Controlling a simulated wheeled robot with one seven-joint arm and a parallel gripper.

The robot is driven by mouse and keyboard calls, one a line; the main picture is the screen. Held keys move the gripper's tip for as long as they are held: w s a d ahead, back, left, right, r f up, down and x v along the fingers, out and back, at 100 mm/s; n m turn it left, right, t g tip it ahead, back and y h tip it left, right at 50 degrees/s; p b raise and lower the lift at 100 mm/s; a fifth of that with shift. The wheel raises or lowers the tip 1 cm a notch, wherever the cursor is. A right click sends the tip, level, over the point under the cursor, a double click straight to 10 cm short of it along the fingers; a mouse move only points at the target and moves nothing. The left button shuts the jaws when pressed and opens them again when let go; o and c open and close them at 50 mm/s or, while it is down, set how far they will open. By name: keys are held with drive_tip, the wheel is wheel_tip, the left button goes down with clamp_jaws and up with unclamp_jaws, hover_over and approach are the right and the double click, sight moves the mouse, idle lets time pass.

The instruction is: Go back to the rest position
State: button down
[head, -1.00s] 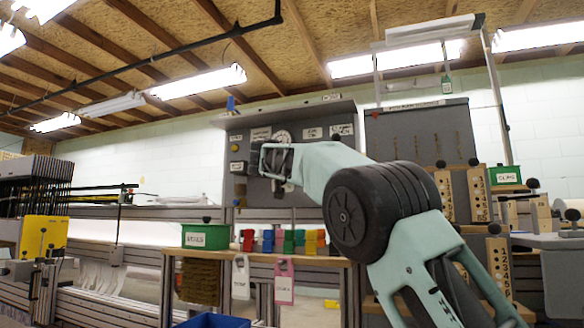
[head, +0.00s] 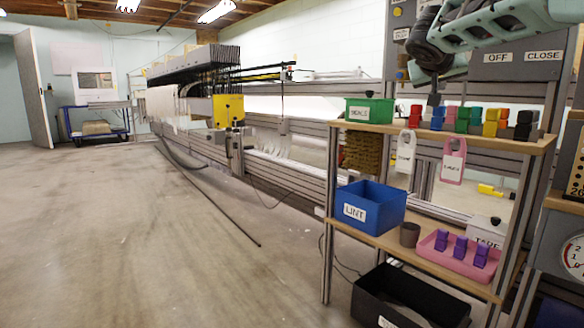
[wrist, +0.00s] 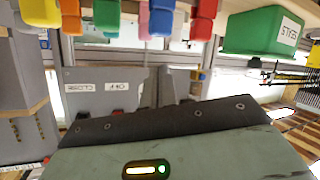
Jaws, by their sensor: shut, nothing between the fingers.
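My arm reaches in from the top right of the head view. My gripper (head: 433,94) shows small and dark at its lower end, above the back of the shelf unit. Its fingers are shut and empty. The wrist view is upside down, and a pale green and dark part of my own arm fills its lower half. No held object shows in either view.
A shelf unit (head: 420,129) stands below my arm. It carries a green bin (head: 369,110), coloured clips (head: 463,120), a blue LINT bin (head: 370,205) and a pink tray (head: 458,268). A black bin (head: 410,298) sits below. Open floor (head: 150,240) lies to the left, beside the loom (head: 200,95).

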drive_tip(key=s+a+f+n+g+y+p, duration=0.5)
drive_tip(key=s+a+f+n+y+p, duration=0.15)
drive_tip(key=s+a+f, duration=1.05)
drive_tip(key=s+a+f+n+g+y+p, duration=0.1)
drive_tip(key=s+a+f+n+g+p, duration=0.1)
drive_tip(key=s, duration=0.8)
drive_tip(key=s+a+f+n+g+p, duration=0.1)
drive_tip(key=s+f+g+p, duration=0.1)
drive_tip(key=s, duration=0.9)
drive_tip(key=s+a+f+n+g+y+p, duration=0.1)
drive_tip(key=s+a+f+n+g+p, duration=0.15)
drive_tip(key=s, duration=0.75)
wheel_tip(320, 180, up, 38)
drive_tip(key=p, duration=3.6)
drive_tip(key=shift+w+d+m, duration=0.2)
drive_tip(key=shift+m, duration=0.2)
drive_tip(key=shift+w+f, duration=0.1)
